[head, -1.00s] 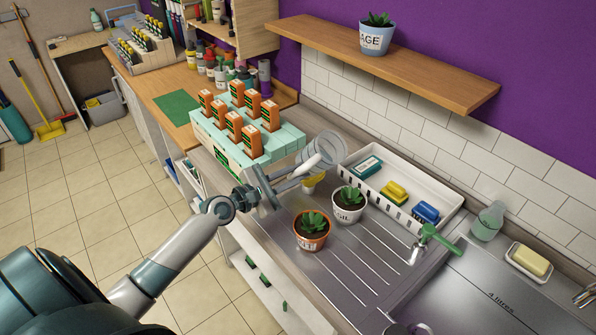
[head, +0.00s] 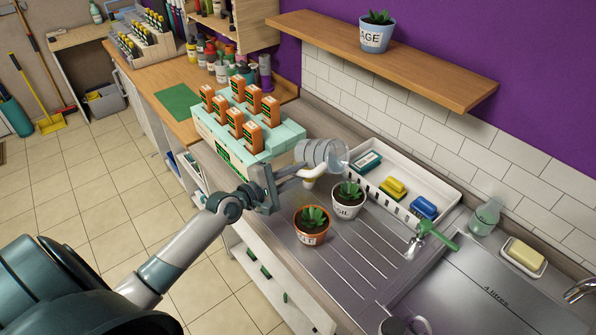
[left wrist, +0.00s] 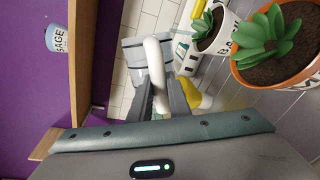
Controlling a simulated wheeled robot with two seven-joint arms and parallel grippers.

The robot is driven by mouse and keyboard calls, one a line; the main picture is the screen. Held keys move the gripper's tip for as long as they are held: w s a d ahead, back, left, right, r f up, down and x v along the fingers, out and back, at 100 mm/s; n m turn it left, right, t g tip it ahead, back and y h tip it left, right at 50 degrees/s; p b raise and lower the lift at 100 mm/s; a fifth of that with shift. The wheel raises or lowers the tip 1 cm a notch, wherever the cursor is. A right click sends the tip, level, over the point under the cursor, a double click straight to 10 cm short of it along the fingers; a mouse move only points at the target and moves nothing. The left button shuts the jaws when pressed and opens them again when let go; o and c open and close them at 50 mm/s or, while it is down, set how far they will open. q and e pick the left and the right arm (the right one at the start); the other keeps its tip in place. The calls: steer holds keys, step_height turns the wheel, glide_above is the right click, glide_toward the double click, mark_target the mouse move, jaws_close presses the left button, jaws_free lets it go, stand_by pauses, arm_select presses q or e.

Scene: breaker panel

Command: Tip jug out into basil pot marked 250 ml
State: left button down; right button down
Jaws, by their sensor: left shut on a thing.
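My left gripper (head: 270,190) is shut on the white handle of a clear measuring jug (head: 318,153). The jug is tipped onto its side in the air, mouth to the right, above and behind the white basil pot (head: 347,208), whose label partly reads "SIL". I cannot tell whether anything is flowing out. In the left wrist view the fingers (left wrist: 162,100) grip the handle in front of the jug (left wrist: 133,60), and the basil pot (left wrist: 222,35) is to the right. A terracotta pot (head: 311,238) with a partly readable label stands just in front of the basil pot. My right gripper is not in view.
A white tray (head: 450,189) with sponges stands behind the pots. A pale green rack (head: 283,137) with orange-brown packs is left of the jug. A green-handled tool (head: 437,236) is by the sink. The sage pot (head: 375,36) is on the shelf. Draining-board grooves are clear.

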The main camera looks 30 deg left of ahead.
arm_select(q)
steer(key=shift+d, duration=0.1)
stand_by(0.5)
steer(key=shift+d+r+m+y, duration=0.2)
steer(key=shift+r+m+y, duration=0.1)
steer(key=shift+r+m, duration=0.6)
stand_by(2.2)
steer(key=shift+d+r+m+y, duration=0.35)
steer(key=shift+r+m, duration=0.3)
steer(key=shift+m, duration=0.35)
stand_by(2.1)
steer(key=shift+d+r, duration=0.15)
